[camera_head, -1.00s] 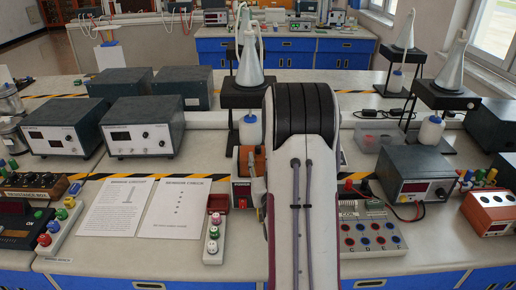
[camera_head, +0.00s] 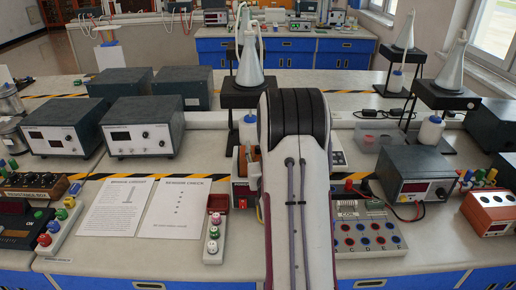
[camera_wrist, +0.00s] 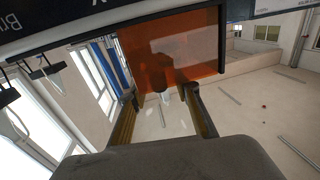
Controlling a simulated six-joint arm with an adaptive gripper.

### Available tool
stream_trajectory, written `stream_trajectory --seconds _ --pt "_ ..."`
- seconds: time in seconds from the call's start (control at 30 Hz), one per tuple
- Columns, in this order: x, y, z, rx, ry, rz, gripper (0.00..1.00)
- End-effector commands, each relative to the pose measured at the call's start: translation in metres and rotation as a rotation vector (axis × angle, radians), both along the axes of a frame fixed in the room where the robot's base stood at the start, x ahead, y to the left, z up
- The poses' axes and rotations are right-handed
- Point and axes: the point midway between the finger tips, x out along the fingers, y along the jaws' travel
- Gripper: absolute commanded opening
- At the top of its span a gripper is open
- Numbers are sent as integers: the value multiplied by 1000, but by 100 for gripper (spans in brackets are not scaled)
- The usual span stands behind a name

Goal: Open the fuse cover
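The fuse cover looks like an orange translucent panel (camera_wrist: 185,50) in the wrist view, just beyond my fingertips. In the head view, an orange part (camera_head: 255,158) of the fuse unit shows left of my arm, above a red front piece (camera_head: 241,193); my arm hides much of it. My gripper (camera_wrist: 160,94) has its two fingers apart, near the panel's lower edge. A small dark rounded shape (camera_wrist: 160,82) shows between the fingertips against the panel; whether they touch it I cannot tell. The gripper is hidden behind my arm in the head view.
On the right are a terminal board (camera_head: 370,236) and a power supply (camera_head: 412,178) with cables. A black stand with a cone (camera_head: 249,75) rises behind.

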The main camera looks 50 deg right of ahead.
Motion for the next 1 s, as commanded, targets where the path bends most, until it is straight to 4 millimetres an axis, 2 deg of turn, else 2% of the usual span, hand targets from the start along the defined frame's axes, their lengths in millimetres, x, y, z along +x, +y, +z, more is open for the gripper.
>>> stream_trajectory --seconds 0.13,0.23,0.27,0.57,1.0 --pt "0 0 0 0 0 0 29" --pt "0 0 0 0 0 0 3" --pt "0 0 0 0 0 0 0" --pt "-4 -4 0 0 0 -2 0" --pt "-38 -39 0 -1 -3 -4 0"
